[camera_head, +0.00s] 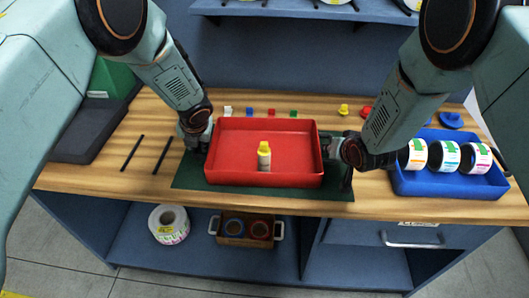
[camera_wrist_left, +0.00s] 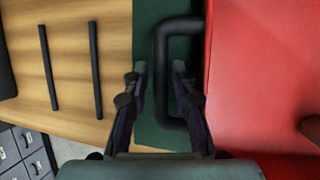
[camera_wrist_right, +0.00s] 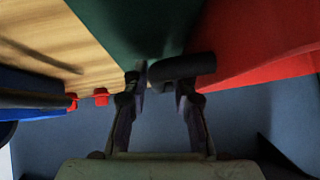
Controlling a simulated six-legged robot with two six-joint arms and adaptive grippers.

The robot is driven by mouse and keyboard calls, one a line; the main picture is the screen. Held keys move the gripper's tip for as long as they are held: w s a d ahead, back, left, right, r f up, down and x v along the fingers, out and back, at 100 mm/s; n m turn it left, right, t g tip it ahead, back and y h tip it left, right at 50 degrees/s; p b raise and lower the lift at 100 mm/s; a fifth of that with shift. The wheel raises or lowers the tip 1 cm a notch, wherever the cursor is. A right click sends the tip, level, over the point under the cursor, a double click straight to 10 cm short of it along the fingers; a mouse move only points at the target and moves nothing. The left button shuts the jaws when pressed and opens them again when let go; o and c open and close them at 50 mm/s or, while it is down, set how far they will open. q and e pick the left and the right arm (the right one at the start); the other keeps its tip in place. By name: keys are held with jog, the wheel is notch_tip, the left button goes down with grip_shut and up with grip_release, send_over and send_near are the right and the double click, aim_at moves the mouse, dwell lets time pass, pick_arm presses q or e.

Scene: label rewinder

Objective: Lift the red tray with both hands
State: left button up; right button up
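The red tray (camera_head: 291,160) sits on a dark green mat (camera_head: 188,180) on the wooden worktop, with a small yellow-capped bottle (camera_head: 264,158) standing in it. My left gripper (camera_wrist_left: 159,68) is open at the tray's left side, its fingers on either side of the black handle (camera_wrist_left: 160,78). I cannot tell whether they touch it. My right gripper (camera_wrist_right: 162,76) is open at the tray's right side. The right black handle (camera_wrist_right: 188,67) crosses in front of its fingertips. The tray's red wall also shows in the left wrist view (camera_wrist_left: 265,70) and the right wrist view (camera_wrist_right: 250,40).
A blue bin (camera_head: 447,187) with label rolls stands right of the tray. Two black rods (camera_head: 162,155) lie at the left. Small coloured pieces (camera_head: 250,112) line the back. A label roll (camera_head: 168,224) and a wooden carrier (camera_head: 245,240) sit on the shelf below.

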pick_arm(q)
jog(key=shift+w+d+f, duration=0.1)
jog(key=shift+w+f, duration=0.05)
jog(key=shift+f, duration=0.1)
pick_arm(e)
jog(key=shift+w+d+f, duration=0.15)
jog(key=shift+w+f, duration=0.1)
pick_arm(q)
jog(key=shift+c, duration=0.4)
pick_arm(e)
jog(key=shift+c, duration=0.4)
pick_arm(q)
jog(key=c, duration=0.3)
pick_arm(e)
jog(key=shift+r, duration=0.1)
jog(key=c, duration=0.3)
pick_arm(q)
grip_shut()
pick_arm(e)
grip_shut()
pick_arm(q)
jog(key=shift+r, duration=0.1)
